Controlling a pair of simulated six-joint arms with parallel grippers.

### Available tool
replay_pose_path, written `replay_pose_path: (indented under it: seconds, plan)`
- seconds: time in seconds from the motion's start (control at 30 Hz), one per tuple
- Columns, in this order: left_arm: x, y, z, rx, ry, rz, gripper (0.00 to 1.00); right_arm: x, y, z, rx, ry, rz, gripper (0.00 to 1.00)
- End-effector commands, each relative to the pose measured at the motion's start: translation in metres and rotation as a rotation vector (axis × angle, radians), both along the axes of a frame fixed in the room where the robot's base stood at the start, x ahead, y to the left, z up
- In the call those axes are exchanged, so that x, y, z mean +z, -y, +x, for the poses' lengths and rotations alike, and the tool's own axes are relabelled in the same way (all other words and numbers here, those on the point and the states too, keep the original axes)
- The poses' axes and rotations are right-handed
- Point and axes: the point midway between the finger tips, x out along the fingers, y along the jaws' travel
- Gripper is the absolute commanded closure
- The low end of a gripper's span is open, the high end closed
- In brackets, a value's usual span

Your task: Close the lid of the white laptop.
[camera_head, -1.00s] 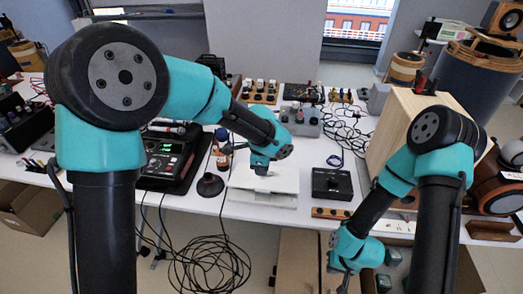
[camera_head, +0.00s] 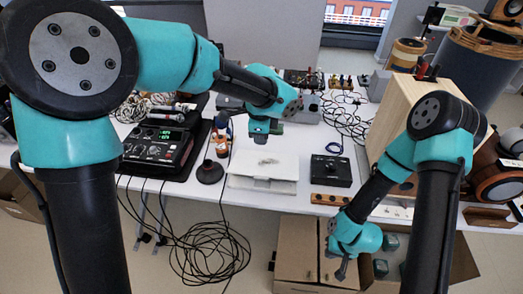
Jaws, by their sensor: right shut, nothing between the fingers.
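The white laptop (camera_head: 244,172) lies on the white table in the middle of the view. Its lid looks flat down over the base, with a thin front edge showing. A small grey mark shows on the lid. My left gripper (camera_head: 261,138) is above the laptop's back part, apart from the lid as far as I can see. Its fingers are hidden or too small to tell open from shut. My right gripper (camera_head: 342,270) hangs low in front of the table, over the cardboard boxes, shut and empty.
A black device with a green display (camera_head: 152,148) and a dark round-based object (camera_head: 210,171) stand left of the laptop. A black box (camera_head: 331,170) stands to its right. A large wooden cabinet (camera_head: 400,118) is further right. Cables hang below the table.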

Motion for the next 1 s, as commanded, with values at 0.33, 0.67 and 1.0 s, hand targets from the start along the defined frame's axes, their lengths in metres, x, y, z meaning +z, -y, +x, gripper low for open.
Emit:
replay_pose_path:
  seconds: [0.33, 0.67, 1.0]
  plan:
    - [-0.039, 0.004, 0.047, 0.021, -0.274, 0.050, 1.00, 0.000, 0.000, 0.000, 0.000, 0.000, 0.000, 1.00]
    - [-0.055, 0.008, 0.062, -0.002, -0.427, 0.035, 1.00, 0.000, 0.000, 0.000, 0.000, 0.000, 0.000, 1.00]
    - [-0.057, 0.008, 0.061, 0.000, -0.427, 0.036, 1.00, 0.000, 0.000, 0.000, 0.000, 0.000, 0.000, 1.00]
